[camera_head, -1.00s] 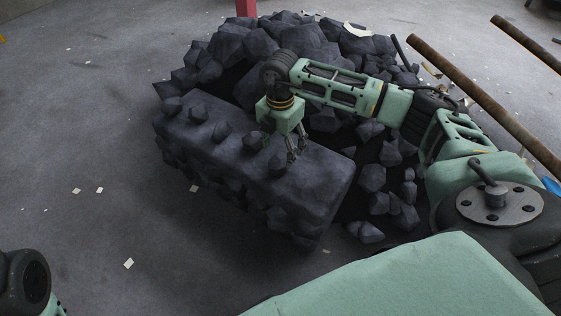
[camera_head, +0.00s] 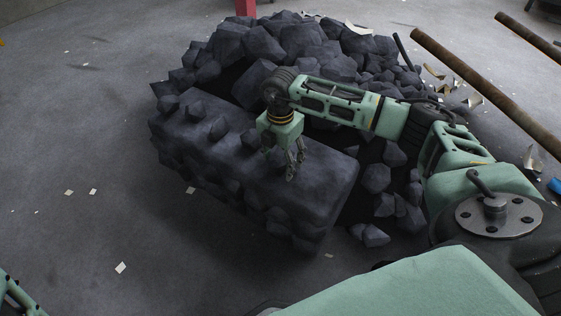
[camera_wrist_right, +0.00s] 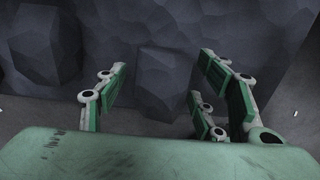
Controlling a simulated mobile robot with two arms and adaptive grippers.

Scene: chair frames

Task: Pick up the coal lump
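Dark coal lumps sit on top of a long dark coal block. One coal lump (camera_wrist_right: 165,77) lies between the fingers in the right wrist view; a lump (camera_head: 276,158) shows beside the fingers in the head view, partly hidden. My right gripper (camera_head: 293,170) points down over the right part of the block's top. In the right wrist view, my right gripper (camera_wrist_right: 160,100) is open, its fingers spread on both sides of the lump with gaps; I cannot tell whether they touch the block. My left gripper is not in view.
More lumps (camera_head: 218,128) stand on the block (camera_head: 325,180) to the left of the gripper. A large coal heap (camera_head: 300,40) rises behind. Loose lumps (camera_head: 376,178) lie to the right. Rusty pipes (camera_head: 470,75) lie at the right. The floor at left is mostly clear.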

